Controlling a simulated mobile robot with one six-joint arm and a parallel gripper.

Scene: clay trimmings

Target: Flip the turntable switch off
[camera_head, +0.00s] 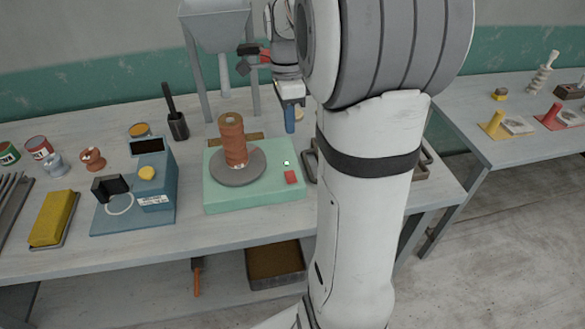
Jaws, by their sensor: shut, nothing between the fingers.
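The turntable (220,202) is a pale green box on the table, with a round grey disc (258,174) on top. A reddish-brown ridged clay cylinder (234,148) stands upright on the disc. A red switch (291,177) sits on the box's right side, with a small bright green-white light (286,163) just behind it. I cannot tell the switch's tilt. My gripper (290,128), with blue fingers, is shut and empty. It points down in the picture behind the switch, apart from it. My white arm hides the area to the right.
A grey hopper on legs (214,30) stands behind the turntable. A blue device (157,182) with a yellow knob is to its left. A dark cup with a tool (178,125) stands at the back. Dark metal pieces (309,165) lie right of the turntable, partly hidden by my arm.

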